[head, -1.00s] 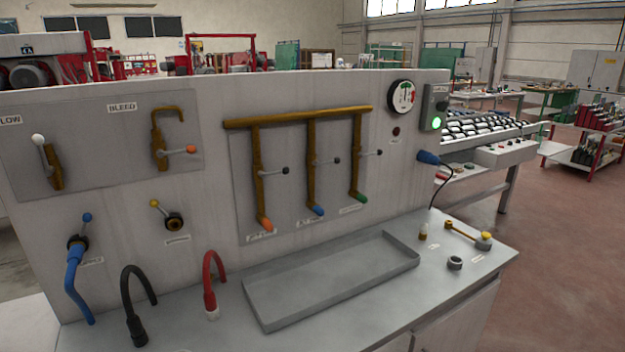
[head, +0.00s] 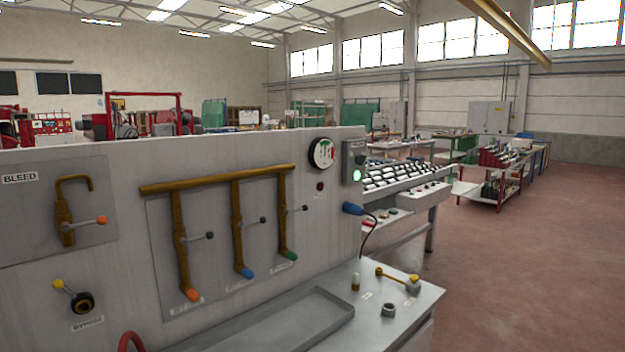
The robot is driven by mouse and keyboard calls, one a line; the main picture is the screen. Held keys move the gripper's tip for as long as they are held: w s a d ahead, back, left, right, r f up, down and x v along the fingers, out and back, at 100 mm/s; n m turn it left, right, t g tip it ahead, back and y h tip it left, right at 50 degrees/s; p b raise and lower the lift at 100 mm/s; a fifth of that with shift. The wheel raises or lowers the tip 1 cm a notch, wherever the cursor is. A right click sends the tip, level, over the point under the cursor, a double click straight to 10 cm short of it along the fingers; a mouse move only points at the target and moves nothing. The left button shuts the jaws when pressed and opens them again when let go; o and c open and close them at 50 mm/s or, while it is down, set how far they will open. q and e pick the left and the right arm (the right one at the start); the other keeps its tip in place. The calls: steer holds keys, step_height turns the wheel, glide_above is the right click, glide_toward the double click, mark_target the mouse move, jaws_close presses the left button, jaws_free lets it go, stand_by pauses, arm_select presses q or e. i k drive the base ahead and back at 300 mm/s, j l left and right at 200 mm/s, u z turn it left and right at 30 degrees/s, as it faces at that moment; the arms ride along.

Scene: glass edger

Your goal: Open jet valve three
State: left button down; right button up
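Three brass jet pipes drop from a brass manifold (head: 218,179) on the grey panel. The left pipe (head: 181,250) ends in an orange tip, the middle pipe (head: 238,230) in a blue tip, the right pipe (head: 282,215) in a green tip. Each has a lever with a dark knob: left lever (head: 209,236), middle lever (head: 262,220), right lever (head: 304,208). All three levers point right, across their pipes. The labels under the tips are too small to read. Neither of my grippers is in view.
A pressure gauge (head: 321,154) and a switch box with a lit green button (head: 357,175) sit right of the manifold. A bleed valve (head: 66,222) and bypass valve (head: 80,301) are at left. A grey tray (head: 262,330) lies below. Open floor (head: 520,270) is at right.

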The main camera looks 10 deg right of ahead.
mark_target(305, 207)
steer(key=l+u, duration=0.1)
steer(key=u, duration=0.35)
steer(key=l+u, duration=0.15)
steer(key=u, duration=0.3)
steer(key=l+u, duration=0.55)
steer(key=l, duration=0.25)
steer(key=k+l+u, duration=0.1)
steer(key=l, duration=0.3)
steer(key=l+u, duration=0.1)
steer(key=l, duration=0.35)
steer(key=k, duration=0.05)
